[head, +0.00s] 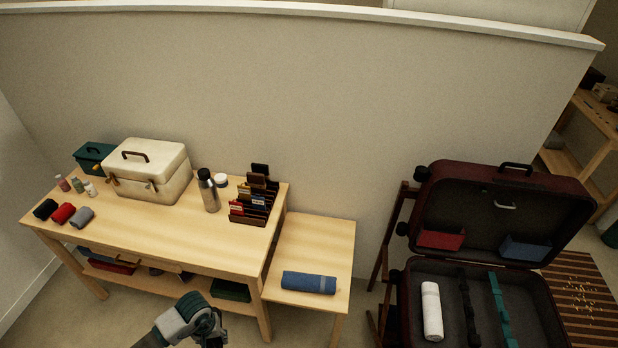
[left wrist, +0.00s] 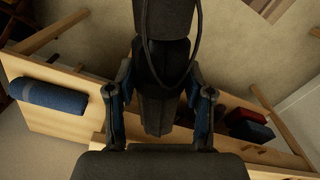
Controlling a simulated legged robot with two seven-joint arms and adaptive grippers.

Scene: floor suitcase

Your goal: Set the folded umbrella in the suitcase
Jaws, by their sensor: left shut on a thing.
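In the left wrist view my left gripper (left wrist: 160,115) is shut on a dark folded umbrella (left wrist: 163,60), held between the two fingers. A thin cord loop hangs beside its upper end. In the head view my left arm comes in at the bottom edge, in front of the workbench; its fingers and the umbrella cannot be made out there. The open dark red suitcase (head: 408,295) stands at the right, lid raised against the back. A white roll (head: 432,311) lies in its left part, beside a black strap and a green strap. My right gripper is in neither view.
A blue roll (head: 308,282) lies on the low side table (head: 315,240), between workbench and suitcase; it also shows in the left wrist view (left wrist: 52,97). The workbench (head: 150,225) holds a cream case (head: 147,172), a flask (head: 208,190) and a card rack (head: 254,200).

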